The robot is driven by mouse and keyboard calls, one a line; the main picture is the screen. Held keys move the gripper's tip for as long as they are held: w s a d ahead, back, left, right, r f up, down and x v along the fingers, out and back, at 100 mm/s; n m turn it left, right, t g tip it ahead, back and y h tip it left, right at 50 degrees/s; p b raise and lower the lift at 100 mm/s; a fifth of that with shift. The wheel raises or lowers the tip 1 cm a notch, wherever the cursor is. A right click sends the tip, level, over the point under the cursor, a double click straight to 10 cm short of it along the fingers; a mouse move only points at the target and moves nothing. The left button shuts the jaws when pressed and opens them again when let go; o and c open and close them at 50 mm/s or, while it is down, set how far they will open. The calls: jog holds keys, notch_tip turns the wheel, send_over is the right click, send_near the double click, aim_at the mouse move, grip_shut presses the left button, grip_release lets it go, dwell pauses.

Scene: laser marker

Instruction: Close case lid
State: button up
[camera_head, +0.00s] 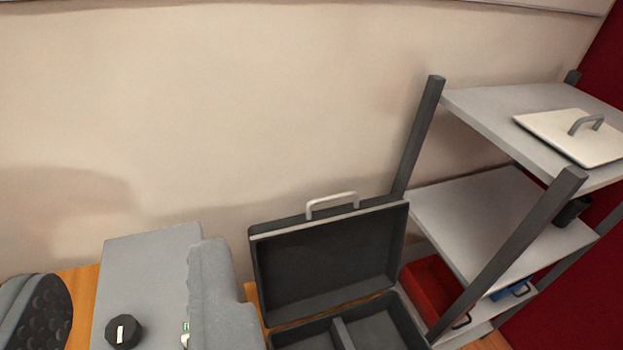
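The dark case stands at the lower middle with its lid (325,262) raised, leaning back toward the wall. A light handle (332,203) sits on the lid's upper edge. The case's base (347,336) shows only in part, with a divider inside; the bottom of the picture cuts it off. My gripper (135,300) is at the lower left, open, with its grey fingers wide apart and nothing seen held between them. The left finger shows a dark dimpled pad. The right finger is just left of the lid in the picture, with a small gap between them.
A grey machine (150,262) with a black knob (124,331) shows between the fingers. A shelf rack (480,215) stands right of the case, holding a white lid-like plate (573,136), a red bin (436,290) and a blue bin (512,291). The wall is behind.

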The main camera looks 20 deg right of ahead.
jog(key=shift+d, duration=0.1)
jog(key=m+g+p, duration=1.2)
jog(key=m+p, duration=0.6)
jog(key=p, duration=0.9)
send_over(336, 197)
jog(key=s, duration=0.5)
notch_tip(336, 197, down, 20)
jog(key=p+x, duration=0.3)
jog(key=x, duration=1)
jog(key=shift+w+f, duration=0.3)
grip_shut()
